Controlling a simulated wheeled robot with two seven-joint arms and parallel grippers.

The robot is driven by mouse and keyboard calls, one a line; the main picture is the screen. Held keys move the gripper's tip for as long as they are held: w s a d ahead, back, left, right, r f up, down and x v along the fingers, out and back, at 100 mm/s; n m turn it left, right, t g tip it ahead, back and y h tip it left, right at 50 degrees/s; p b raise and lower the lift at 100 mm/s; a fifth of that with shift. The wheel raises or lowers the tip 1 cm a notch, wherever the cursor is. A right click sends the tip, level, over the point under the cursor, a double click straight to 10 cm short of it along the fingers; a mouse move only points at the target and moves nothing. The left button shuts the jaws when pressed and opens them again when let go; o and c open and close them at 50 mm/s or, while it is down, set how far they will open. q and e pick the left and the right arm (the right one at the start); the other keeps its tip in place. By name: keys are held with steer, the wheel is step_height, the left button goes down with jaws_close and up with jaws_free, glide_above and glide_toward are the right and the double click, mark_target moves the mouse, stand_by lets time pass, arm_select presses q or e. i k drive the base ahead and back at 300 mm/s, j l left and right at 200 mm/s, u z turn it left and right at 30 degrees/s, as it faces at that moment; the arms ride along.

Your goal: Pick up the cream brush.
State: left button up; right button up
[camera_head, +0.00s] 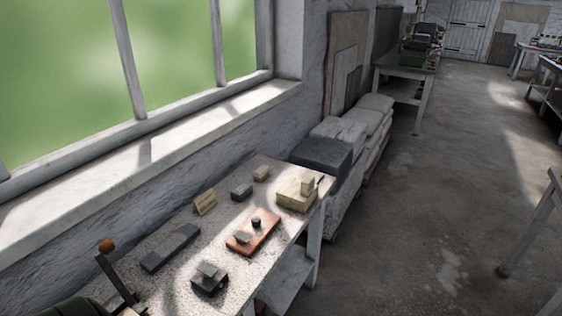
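I cannot tell for sure which thing is the cream brush. A cream box-like piece (292,196) sits near the far right corner of the workbench, with a smaller cream block (307,185) on top and a thin dark piece beside that block. A small tan block (261,174) lies farther back, near the wall side. Both are too small to show bristles. Neither of my grippers can be made out.
The speckled workbench (205,231) runs below the window. On it are a reddish slab (253,236) with small pieces, a dark block (241,191), a long grey block (171,248), a card (205,202), a dark stacked piece (209,282) and an orange-knobbed lever (106,247). Open floor lies right.

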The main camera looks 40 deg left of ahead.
mark_target(260, 174)
steer(key=i+l+u, duration=0.1)
steer(key=i+u, duration=0.3)
steer(key=i, duration=0.15)
steer(key=i+l+u, duration=0.3)
steer(key=i+u, duration=0.15)
steer(key=i+l+u, duration=0.4)
steer(key=i+l, duration=0.05)
steer(key=i, duration=0.05)
